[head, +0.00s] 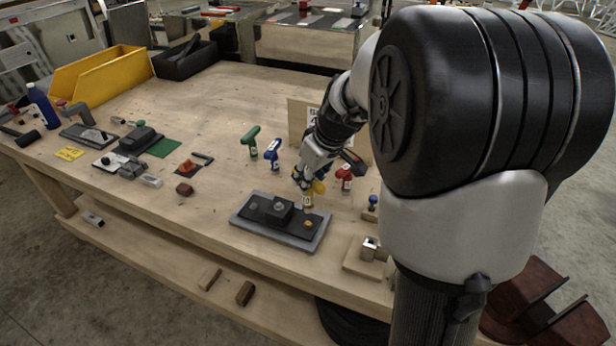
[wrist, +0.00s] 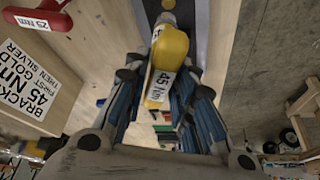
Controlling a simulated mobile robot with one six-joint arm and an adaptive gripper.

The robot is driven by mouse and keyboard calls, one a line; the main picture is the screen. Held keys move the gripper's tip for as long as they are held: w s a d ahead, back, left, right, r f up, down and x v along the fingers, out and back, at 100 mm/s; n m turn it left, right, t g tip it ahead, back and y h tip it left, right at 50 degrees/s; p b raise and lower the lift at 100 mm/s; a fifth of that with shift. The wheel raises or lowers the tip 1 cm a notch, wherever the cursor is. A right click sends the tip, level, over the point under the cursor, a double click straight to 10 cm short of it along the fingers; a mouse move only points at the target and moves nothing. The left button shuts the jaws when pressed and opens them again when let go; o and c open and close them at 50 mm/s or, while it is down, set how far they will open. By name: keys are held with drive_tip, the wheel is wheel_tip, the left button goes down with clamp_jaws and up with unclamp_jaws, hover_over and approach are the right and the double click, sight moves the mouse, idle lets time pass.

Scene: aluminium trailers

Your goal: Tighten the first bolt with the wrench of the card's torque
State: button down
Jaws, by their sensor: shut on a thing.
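My gripper (head: 314,172) is shut on the yellow torque wrench (head: 319,187), which carries a "45 Nm" label in the wrist view (wrist: 170,50). The wrench points down, its lower end just above the gold bolt (head: 308,223) at the right of the bracket plate (head: 240,222); I cannot tell if they touch. A dark block (head: 268,209) sits on the plate, with a greyish bolt head (head: 253,206) at its left. The card (wrist: 28,80) reads 45 Nm, gold then silver; it stands partly behind my arm in the head view (head: 297,118).
A green wrench (head: 250,139), a blue wrench (head: 272,152) and a red 25 Nm wrench (head: 345,175) stand close around my gripper. A wooden block with a metal piece (head: 368,249) is at the front right.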

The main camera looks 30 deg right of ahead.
sight(308, 195)
drive_tip(key=shift+f+b, duration=1.55)
drive_tip(key=shift+f, duration=1.55)
drive_tip(key=m+p, duration=0.1)
drive_tip(key=m+h+p, duration=0.1)
drive_tip(key=m+p, duration=0.1)
drive_tip(key=shift+a+r+p, duration=0.1)
drive_tip(key=shift+r+p, duration=0.2)
drive_tip(key=shift+r, duration=0.05)
drive_tip(key=shift+m+h+p, duration=0.3)
drive_tip(key=shift+m+p, duration=0.2)
drive_tip(key=shift+p, duration=0.2)
drive_tip(key=shift+w+f+b, duration=0.1)
drive_tip(key=shift+f+b, duration=0.2)
drive_tip(key=shift+b, duration=0.1)
drive_tip(key=shift+r+p, duration=2.4)
drive_tip(key=shift+r, duration=1)
